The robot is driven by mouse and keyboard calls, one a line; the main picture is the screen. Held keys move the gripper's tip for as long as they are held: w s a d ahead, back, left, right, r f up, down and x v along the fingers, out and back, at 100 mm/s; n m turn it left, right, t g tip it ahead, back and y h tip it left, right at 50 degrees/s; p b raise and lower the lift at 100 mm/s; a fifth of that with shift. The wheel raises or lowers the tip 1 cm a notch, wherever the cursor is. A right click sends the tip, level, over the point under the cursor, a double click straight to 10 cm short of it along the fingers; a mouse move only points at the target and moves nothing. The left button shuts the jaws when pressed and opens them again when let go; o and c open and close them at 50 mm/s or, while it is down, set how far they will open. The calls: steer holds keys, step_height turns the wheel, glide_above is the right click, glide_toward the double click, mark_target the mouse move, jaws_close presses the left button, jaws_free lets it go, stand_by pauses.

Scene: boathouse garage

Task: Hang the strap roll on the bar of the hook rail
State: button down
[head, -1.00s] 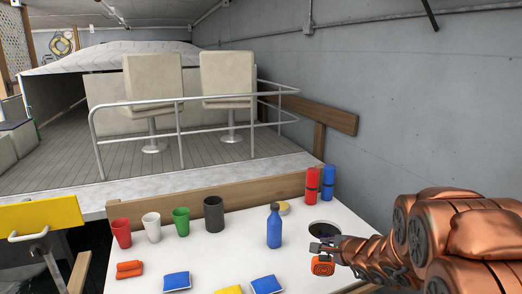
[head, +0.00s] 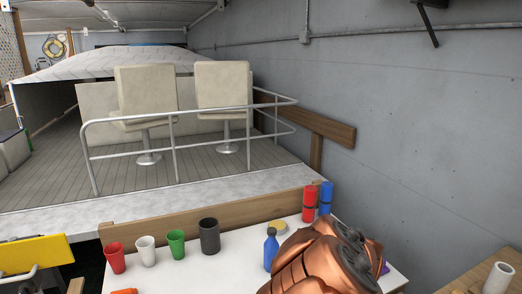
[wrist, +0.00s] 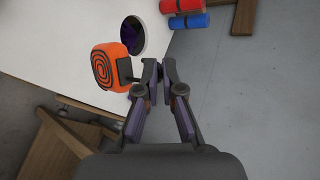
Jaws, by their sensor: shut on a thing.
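The strap roll (wrist: 104,67) is orange with dark spiral rings, and shows in the wrist view left of my fingertips. My gripper (wrist: 160,68) is shut on its dark tab, with the roll hanging out to the side above the white table. In the head view my copper arm hides the gripper and the roll. A yellow board (head: 38,251) with a pale bar (head: 20,276) stands at the left edge of the head view. It may be the hook rail, but I cannot tell for sure.
The white table (head: 225,262) holds red (head: 115,258), white (head: 146,251), green (head: 176,244) and dark (head: 209,236) cups, a blue bottle (head: 271,250), and red (head: 310,202) and blue (head: 326,199) cylinders. A wooden surface with a white cylinder (head: 498,279) is at right.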

step_height(320, 180, up, 12)
steer(key=w+m+h+p, duration=0.1)
steer(key=m+h+p, duration=0.2)
steer(key=p, duration=0.2)
steer(key=shift+a+g, duration=0.3)
steer(key=shift+a, duration=0.05)
steer(key=shift+r, duration=0.1)
